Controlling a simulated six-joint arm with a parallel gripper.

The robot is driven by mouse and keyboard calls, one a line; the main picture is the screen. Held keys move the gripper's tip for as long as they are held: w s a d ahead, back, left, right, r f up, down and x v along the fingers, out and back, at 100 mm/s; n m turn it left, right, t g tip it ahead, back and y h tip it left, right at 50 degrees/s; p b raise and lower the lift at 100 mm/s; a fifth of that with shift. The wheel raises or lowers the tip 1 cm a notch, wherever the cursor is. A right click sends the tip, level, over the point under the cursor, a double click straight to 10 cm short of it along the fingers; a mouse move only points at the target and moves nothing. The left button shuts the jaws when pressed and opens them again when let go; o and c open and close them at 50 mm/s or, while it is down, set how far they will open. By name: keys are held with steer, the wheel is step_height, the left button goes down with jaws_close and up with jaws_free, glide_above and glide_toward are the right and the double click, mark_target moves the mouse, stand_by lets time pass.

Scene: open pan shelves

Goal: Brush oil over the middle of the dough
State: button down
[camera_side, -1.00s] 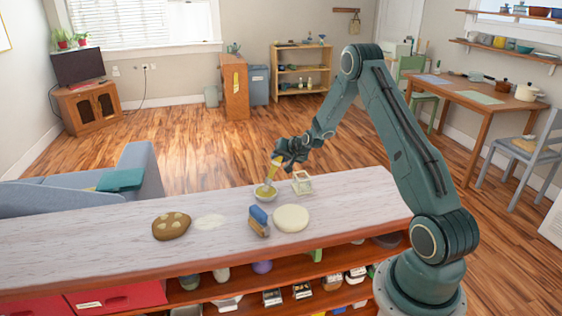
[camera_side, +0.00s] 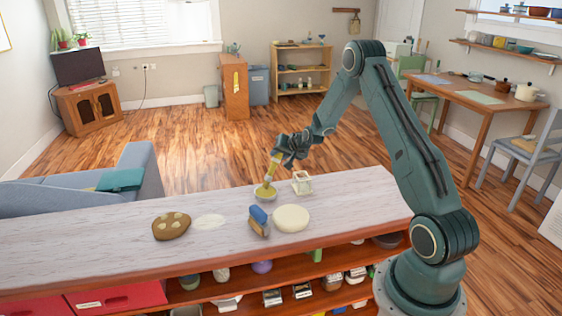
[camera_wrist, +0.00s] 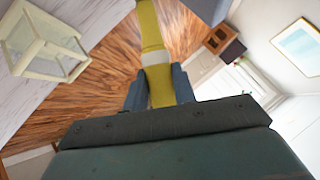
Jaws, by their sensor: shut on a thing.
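My gripper (camera_side: 277,154) is shut on the yellow handle of a brush (camera_side: 272,172). In the wrist view the brush (camera_wrist: 159,85) runs up from between the two fingers (camera_wrist: 158,88). In the side view its lower end is in or just over the small bowl of yellowish oil (camera_side: 264,196); I cannot tell how deep it reaches. The round pale dough (camera_side: 291,218) lies flat on the counter, to the right of and nearer than the bowl. No oil patch is visible on the dough.
A blue and tan upright thing (camera_side: 259,220) stands close to the dough's left side. A pale open-framed box (camera_side: 301,183) stands right of the bowl. A brown spotted round (camera_side: 171,226) and a whitish flat patch (camera_side: 209,222) lie left on the counter (camera_side: 100,240).

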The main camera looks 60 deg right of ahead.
steer(key=shift+r, duration=2.85)
steer(key=shift+a, duration=0.1)
